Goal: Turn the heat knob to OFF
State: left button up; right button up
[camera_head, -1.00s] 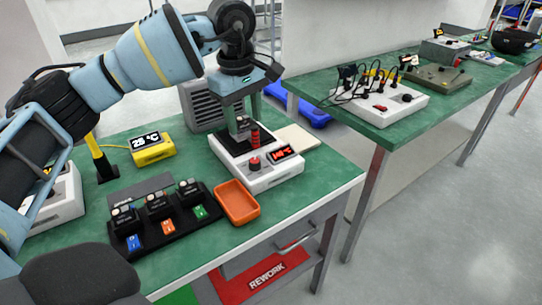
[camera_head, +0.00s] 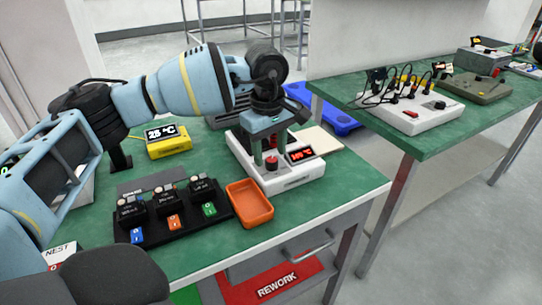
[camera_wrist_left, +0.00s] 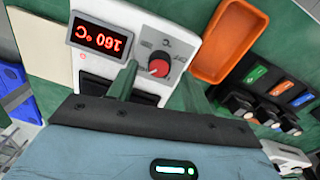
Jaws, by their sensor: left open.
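The heat knob (camera_head: 272,163) is a red-topped dial on the front panel of a white hot plate (camera_head: 290,183). Beside it a red lit display (camera_head: 301,154) shows a temperature. In the left wrist view the knob (camera_wrist_left: 158,68) sits on a printed dial, and the display (camera_wrist_left: 101,39) appears upside down, reading about 160 °C. My left gripper (camera_head: 269,146) is open, pointing down over the panel. In the wrist view its fingers (camera_wrist_left: 163,80) lie on either side of the knob; I cannot tell whether they touch it. My right gripper is not in view.
An orange tray (camera_head: 250,204) stands in front of the hot plate. A black rack (camera_head: 172,228) with several small units is left of it. A yellow meter (camera_head: 168,140) stands behind. The green bench (camera_head: 345,185) is clear at the right.

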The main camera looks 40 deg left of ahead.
pick_arm(q)
jog(key=shift+w+f, duration=0.1)
jog(key=shift+f, duration=0.9)
jog(key=c, duration=1)
